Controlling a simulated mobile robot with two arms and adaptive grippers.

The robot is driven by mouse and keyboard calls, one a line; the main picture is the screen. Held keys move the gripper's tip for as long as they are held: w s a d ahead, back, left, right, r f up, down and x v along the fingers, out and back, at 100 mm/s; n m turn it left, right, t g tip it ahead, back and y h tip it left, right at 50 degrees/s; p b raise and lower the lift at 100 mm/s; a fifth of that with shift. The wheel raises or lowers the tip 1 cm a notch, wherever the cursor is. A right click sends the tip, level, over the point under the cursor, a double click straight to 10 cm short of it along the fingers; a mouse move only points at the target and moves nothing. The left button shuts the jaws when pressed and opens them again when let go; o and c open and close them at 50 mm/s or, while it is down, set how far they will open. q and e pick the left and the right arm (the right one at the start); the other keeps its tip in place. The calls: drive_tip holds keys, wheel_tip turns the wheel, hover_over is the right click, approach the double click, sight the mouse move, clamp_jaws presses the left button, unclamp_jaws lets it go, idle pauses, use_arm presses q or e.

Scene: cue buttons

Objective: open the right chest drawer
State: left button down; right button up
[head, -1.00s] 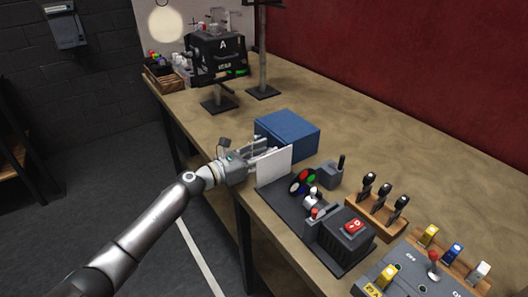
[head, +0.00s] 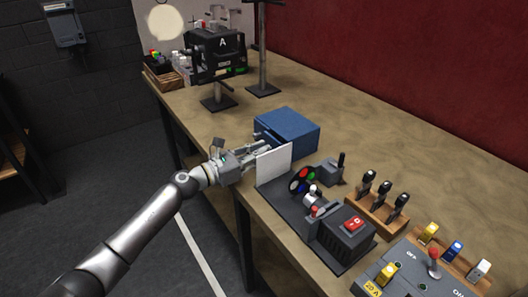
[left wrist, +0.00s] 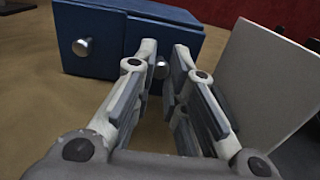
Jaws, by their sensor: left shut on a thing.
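The blue chest (head: 292,128) stands on the workbench, beyond my left gripper in the head view. In the left wrist view its front has a left drawer (left wrist: 98,22) and a right drawer (left wrist: 193,45), each with a silver knob. The left knob (left wrist: 82,47) is free. The right knob (left wrist: 160,68) sits between the fingertips of my left gripper (left wrist: 163,60), which is shut on it. In the head view, the left gripper (head: 262,150) is at the chest's front, and the right drawer seems pulled out a little. My right gripper is out of view.
A white panel (head: 274,162) stands close beside the left gripper, partly hiding the chest front. A black machine (head: 216,58) stands farther back.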

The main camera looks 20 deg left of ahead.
use_arm(q)
drive_tip(key=b+v, duration=0.1)
drive_tip(key=v, duration=0.4)
drive_tip(key=shift+s+a, duration=0.1)
drive_tip(key=shift+a, duration=0.05)
drive_tip(key=shift+s+a+r, duration=0.15)
drive_tip(key=shift+s+a, duration=0.2)
drive_tip(key=shift+s, duration=0.1)
drive_tip(key=c, duration=1.4)
unclamp_jaws()
drive_tip(key=shift+c, duration=0.2)
